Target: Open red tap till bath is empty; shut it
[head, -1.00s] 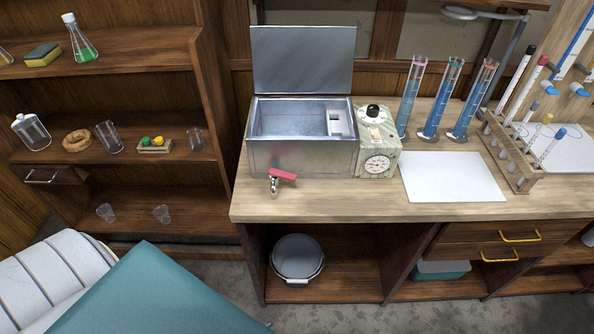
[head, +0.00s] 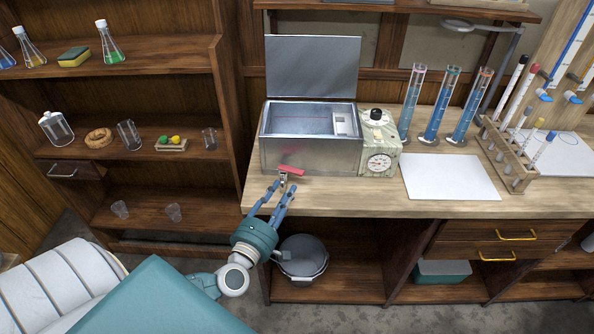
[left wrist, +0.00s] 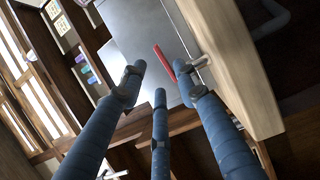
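The metal bath (head: 310,155) stands on the bench with its lid raised at the back. Its inside looks bluish with a line along the wall; I cannot tell the water level for sure. The red tap (head: 291,170) is on its front, its lever lying roughly sideways above a metal spout. My left gripper (head: 283,187) is just in front of and below the tap, fingers spread, holding nothing. In the left wrist view the fingers (left wrist: 159,75) are open, with the red lever (left wrist: 163,60) beyond them and the spout near one fingertip; contact is unclear. My right gripper is out of view.
A dial box (head: 380,160) stands right of the bath, then a white sheet (head: 450,176), measuring cylinders (head: 438,112) and a tube rack (head: 510,155). A grey round pot (head: 302,256) sits under the bench, partly behind my left arm. Glassware shelves are at left.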

